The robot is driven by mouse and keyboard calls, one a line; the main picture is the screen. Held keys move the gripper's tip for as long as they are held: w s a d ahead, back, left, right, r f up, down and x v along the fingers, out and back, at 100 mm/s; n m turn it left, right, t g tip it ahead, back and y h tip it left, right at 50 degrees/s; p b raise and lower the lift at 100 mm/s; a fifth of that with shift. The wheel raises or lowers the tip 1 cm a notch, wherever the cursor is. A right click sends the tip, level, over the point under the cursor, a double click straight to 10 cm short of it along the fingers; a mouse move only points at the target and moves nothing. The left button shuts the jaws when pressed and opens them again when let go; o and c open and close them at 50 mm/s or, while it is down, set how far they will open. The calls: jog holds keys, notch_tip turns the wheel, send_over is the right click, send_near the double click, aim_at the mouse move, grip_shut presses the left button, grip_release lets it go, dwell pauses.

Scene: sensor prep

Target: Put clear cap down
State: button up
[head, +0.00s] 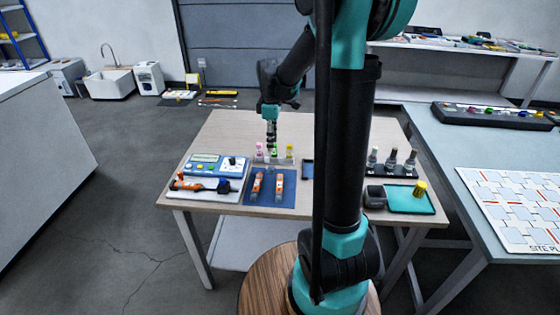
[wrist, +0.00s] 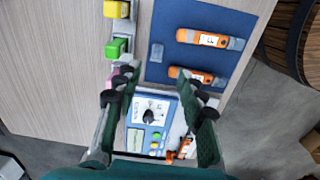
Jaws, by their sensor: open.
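A small pale, see-through piece that looks like the clear cap (wrist: 157,52) lies on the blue mat (wrist: 215,12) near its edge in the wrist view. Two orange sensors (wrist: 203,38) with grey ends lie on the same mat, to the right of the cap in the wrist view. My gripper (wrist: 160,88) is open, with its fingers spread and nothing between them. In the head view my gripper (head: 271,138) points down, above the back of the mat near the capped bottles.
A rack of bottles with pink, green (wrist: 116,47) and yellow caps (wrist: 117,9) stands beside the mat. A blue meter (head: 217,165) and an orange-and-black tool (head: 204,184) are at the left. A teal tray (head: 408,202) and dark bottles (head: 391,160) are at the right.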

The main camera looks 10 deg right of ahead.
jog(key=s+d+f+m+t, duration=0.1)
jog(key=s+f+m, duration=0.1)
jog(key=s+m, duration=0.2)
jog(key=s+d+f+m+t, duration=0.1)
jog(key=s+m, duration=0.4)
jog(key=s, duration=0.5)
jog(key=s+d+f+m+t, duration=0.1)
jog(key=s+f+m+t, duration=0.1)
jog(key=s, duration=0.5)
jog(key=shift+s+d+f+m, duration=0.1)
jog(key=shift+d+f+m, duration=0.1)
jog(key=shift+f+m, duration=0.95)
jog(key=shift+r+m, duration=0.25)
jog(key=shift+r, duration=0.05)
